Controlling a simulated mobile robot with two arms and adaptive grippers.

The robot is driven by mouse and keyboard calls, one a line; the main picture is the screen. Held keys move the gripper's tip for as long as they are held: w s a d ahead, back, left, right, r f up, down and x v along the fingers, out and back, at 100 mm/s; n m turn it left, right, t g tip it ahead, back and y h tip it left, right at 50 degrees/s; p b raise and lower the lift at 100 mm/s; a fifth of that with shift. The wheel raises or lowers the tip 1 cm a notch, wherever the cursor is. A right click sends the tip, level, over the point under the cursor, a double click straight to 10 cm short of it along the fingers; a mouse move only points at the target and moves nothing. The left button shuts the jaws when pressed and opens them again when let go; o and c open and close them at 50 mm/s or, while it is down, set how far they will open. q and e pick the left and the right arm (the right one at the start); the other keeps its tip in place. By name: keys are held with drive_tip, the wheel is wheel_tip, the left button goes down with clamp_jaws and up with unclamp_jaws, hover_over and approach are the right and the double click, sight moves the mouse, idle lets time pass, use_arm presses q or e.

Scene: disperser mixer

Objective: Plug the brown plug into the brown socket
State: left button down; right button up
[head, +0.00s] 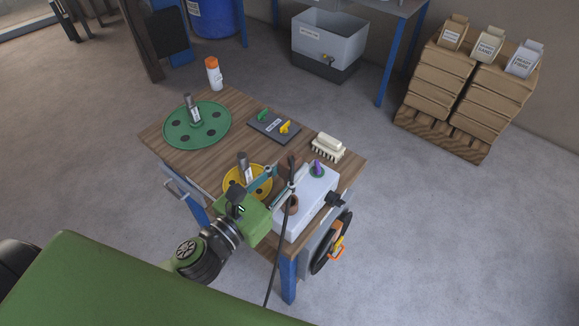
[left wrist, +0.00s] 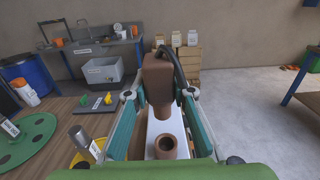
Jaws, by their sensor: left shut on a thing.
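My left gripper (head: 281,178) reaches over the table from the front and is shut on the brown plug (left wrist: 157,75). The plug is a brown block with a round lower end and a black cable from its top. The brown socket (head: 292,206) is an open round collar on top of the white box (head: 305,196). In the left wrist view the socket (left wrist: 166,148) shows empty, nearer the camera than the plug. The plug is apart from the socket. My gripper and the cable partly hide the plug in the head view. My right gripper is not in view.
A purple-topped part (head: 318,169) stands on the white box near a brush (head: 328,147). A yellow disc (head: 236,178), a green disc (head: 196,127) and a dark board (head: 270,127) lie on the wooden table (head: 238,101). A white bottle (head: 214,76) stands at the far edge.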

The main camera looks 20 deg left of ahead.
use_arm(q)
drive_tip(key=shift+s+f+b, duration=0.15)
drive_tip(key=shift+f+b, duration=2.15)
drive_tip(key=shift+f, duration=0.5)
drive_tip(key=shift+p, duration=0.4)
drive_tip(key=shift+f+b, duration=1.9)
drive_tip(key=shift+f, duration=0.3)
drive_tip(key=c, duration=1.7)
unclamp_jaws()
drive_tip(key=v, duration=1.2)
drive_tip(key=shift+d, duration=0.1)
